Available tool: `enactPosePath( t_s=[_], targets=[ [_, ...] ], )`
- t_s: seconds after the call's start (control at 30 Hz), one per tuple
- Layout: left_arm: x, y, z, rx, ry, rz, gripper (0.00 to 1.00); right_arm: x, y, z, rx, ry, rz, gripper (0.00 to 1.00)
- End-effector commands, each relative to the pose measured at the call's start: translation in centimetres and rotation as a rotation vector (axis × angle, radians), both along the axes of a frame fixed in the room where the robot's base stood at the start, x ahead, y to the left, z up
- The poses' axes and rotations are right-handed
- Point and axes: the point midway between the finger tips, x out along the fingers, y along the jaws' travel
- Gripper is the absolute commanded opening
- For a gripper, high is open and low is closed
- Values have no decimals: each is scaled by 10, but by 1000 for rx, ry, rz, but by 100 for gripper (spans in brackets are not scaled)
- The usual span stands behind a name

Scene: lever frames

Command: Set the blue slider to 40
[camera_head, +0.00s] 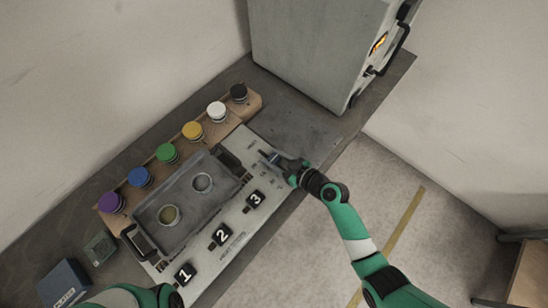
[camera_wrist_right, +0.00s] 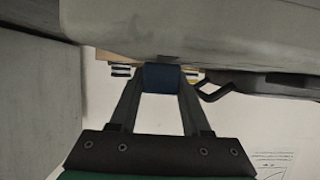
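The blue slider shows as a blue block (camera_wrist_right: 162,77) in the right wrist view. In the head view only a small bluish patch of it (camera_head: 273,157) shows, at the upper right end of the light panel (camera_head: 237,240). My right gripper (camera_head: 275,159) is over that end of the panel. In the wrist view its two fingers (camera_wrist_right: 161,90) press on both sides of the blue block, so it is shut on it. The slider's scale marks are too small to read. My left arm shows only at the bottom left; its gripper is out of view.
A grey tray (camera_head: 217,207) with two round containers sits on the panel beside number blocks. Behind it, a wooden rack (camera_head: 232,119) holds several coloured jars. A large grey machine (camera_head: 318,45) stands at the back. A dark blue box (camera_head: 65,284) lies at the lower left.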

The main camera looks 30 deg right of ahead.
Motion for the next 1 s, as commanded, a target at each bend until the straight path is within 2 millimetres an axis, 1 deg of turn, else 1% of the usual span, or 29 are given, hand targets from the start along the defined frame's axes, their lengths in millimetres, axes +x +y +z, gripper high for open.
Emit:
enactPosePath(
  t_s=[0.03, 0.1, 0.17, 0.2, 1.0],
  targets=[
    [0, 0, 0, 0, 0, 0, 0, 0, 0, 0, 0, 0, 0, 27],
    [0, 0, 0, 0, 0, 0, 0, 0, 0, 0, 0, 0, 0, 14],
    [0, 0, 0, 0, 0, 0, 0, 0, 0, 0, 0, 0, 0, 4],
    [0, 0, 0, 0, 0, 0, 0, 0, 0, 0, 0, 0, 0, 0],
    [0, 0, 0, 0, 0, 0, 0, 0, 0, 0, 0, 0, 0, 0]
  ],
)
